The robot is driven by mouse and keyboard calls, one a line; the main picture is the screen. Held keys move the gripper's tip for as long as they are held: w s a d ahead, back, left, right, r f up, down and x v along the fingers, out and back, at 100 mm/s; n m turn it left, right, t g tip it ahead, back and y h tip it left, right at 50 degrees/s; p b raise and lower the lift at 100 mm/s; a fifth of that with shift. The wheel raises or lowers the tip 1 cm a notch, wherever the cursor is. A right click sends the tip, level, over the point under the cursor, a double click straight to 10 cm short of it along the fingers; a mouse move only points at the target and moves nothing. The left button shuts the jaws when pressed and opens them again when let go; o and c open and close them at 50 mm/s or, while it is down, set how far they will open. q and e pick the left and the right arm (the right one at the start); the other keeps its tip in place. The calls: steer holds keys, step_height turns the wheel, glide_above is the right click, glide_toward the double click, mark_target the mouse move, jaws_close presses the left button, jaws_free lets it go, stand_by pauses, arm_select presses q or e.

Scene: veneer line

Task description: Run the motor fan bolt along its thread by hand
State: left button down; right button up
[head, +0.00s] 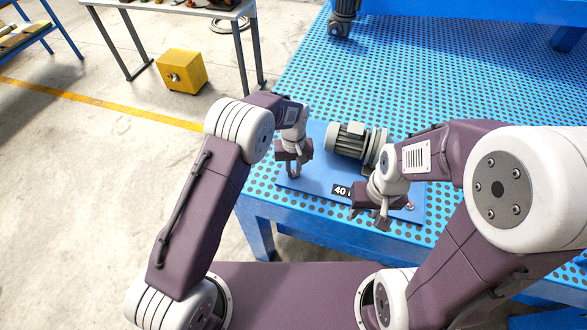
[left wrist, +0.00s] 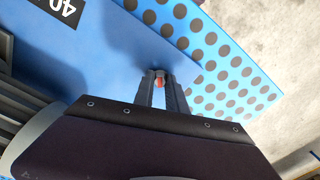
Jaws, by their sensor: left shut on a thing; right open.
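The grey motor (head: 350,141) lies on its side on a blue plate (head: 318,180), its ribbed body between my two grippers. My left gripper (head: 293,172) is at the plate's left part, left of the motor. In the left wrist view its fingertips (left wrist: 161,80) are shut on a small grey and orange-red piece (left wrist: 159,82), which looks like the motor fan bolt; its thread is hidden. My right gripper (head: 382,218) is open, in front of the motor at the plate's near edge. A small red-and-white thing (head: 409,206) shows just right of it.
The plate lies on a blue perforated table (head: 440,80) with open room behind the motor. A black label (head: 342,190) is on the plate. A yellow box (head: 181,71) stands on the floor at the left, near a grey table (head: 165,8).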

mark_target(294, 173)
arm_select(q)
steer(key=n, duration=0.3)
steer(key=shift+n, duration=2.1)
steer(key=c, duration=1.3)
jaws_free()
steer(key=shift+c, duration=0.2)
steer(key=shift+r, duration=0.1)
step_height(294, 173, up, 9)
steer(key=b, duration=0.1)
